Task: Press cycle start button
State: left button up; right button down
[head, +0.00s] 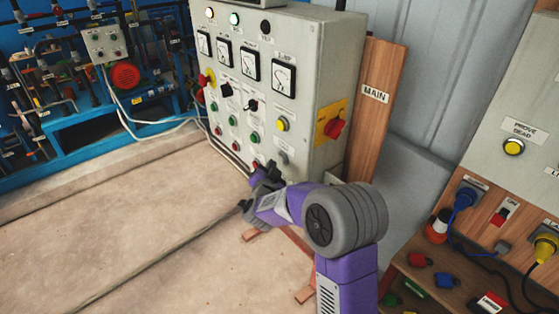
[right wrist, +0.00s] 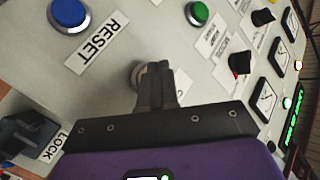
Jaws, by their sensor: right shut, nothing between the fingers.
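My right gripper (head: 262,180) is shut and empty. In the head view it is low in front of the grey cabinet (head: 318,60). In the right wrist view the shut fingers (right wrist: 157,75) point at a grey panel (right wrist: 115,65). They overlap a round button (right wrist: 137,74) with a metal rim, and most of its face is hidden. A white label beside it is mostly covered, so I cannot read that it is cycle start. I cannot tell whether the fingertips touch the button. My left gripper is not in view.
A wooden board with plugs (head: 480,232) stands at the right. The floor (head: 110,240) at left is clear.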

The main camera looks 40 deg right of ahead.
jog(key=a, duration=0.5)
jog(key=shift+s, duration=0.2)
dwell(0.8)
jog(key=s+a+f+n+g+y, duration=0.1)
jog(key=s+a+f+n+y, duration=0.15)
jog(key=f, duration=0.55)
jog(key=s+a+f+n+g+y, duration=0.1)
jog(key=a+f+n+y, duration=0.25)
jog(key=f, duration=0.45)
jog(key=s+a+f+n+g+y, duration=0.15)
jog(key=a+f, duration=0.25)
jog(key=f, duration=0.4)
jog(key=s+a+f+n+g+y, duration=0.1)
jog(key=s+a+f, duration=0.3)
jog(key=s, duration=0.4)
jog(key=s+a+f+n+g+y, duration=0.2)
jog(key=s+a+f+g+y, duration=0.2)
jog(key=s, duration=0.4)
jog(key=s+a+f+n+g+y, duration=0.2)
jog(key=s+a+f, duration=0.3)
jog(key=s, duration=0.3)
jog(key=shift+s+f+g, duration=0.2)
jog(key=shift+f+g, duration=0.1)
jog(key=shift+g, duration=0.45)
